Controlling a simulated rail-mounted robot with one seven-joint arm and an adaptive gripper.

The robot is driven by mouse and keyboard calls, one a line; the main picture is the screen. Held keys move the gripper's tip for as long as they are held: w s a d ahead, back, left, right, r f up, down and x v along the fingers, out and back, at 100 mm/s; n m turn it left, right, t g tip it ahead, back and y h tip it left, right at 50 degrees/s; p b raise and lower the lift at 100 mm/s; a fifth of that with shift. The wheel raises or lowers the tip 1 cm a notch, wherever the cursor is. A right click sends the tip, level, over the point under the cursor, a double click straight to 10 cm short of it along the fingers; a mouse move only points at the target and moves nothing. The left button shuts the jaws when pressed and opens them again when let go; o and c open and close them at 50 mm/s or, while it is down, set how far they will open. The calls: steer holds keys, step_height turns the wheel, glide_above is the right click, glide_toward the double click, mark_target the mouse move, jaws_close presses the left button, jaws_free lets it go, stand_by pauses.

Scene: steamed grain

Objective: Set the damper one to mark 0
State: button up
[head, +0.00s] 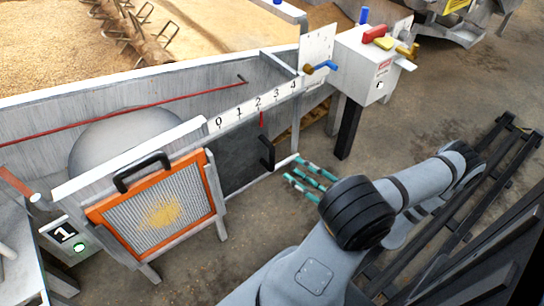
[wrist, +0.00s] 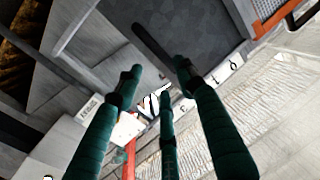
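The damper is a dark grey sliding plate (head: 243,155) below a white scale (head: 248,109) numbered 0 to 4. Its red pointer (head: 261,119) stands under about mark 2. The black upright handle (head: 267,153) is at the plate's right end. A sign with a 1 (head: 62,233) and a green light is at the lower left. My gripper (head: 305,174), with teal fingers, is just right of the handle, apparently apart from it. In the wrist view the fingers (wrist: 157,72) are spread and empty, with the black handle (wrist: 152,42) ahead of their tips.
An orange-framed mesh screen (head: 158,205) with a black handle stands left of the plate. A grey control box (head: 368,65) with coloured levers is at the upper right. A blue-handled lever (head: 322,68) sits beside mark 4. Grain (head: 60,45) lies behind the trough wall.

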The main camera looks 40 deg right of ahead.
mark_target(273, 156)
steer(key=w, duration=0.3)
steer(key=w+a+b, duration=0.1)
steer(key=w, duration=0.5)
steer(key=shift+w+a, duration=0.2)
steer(key=shift+w, duration=0.1)
steer(key=c, duration=0.3)
jaws_close()
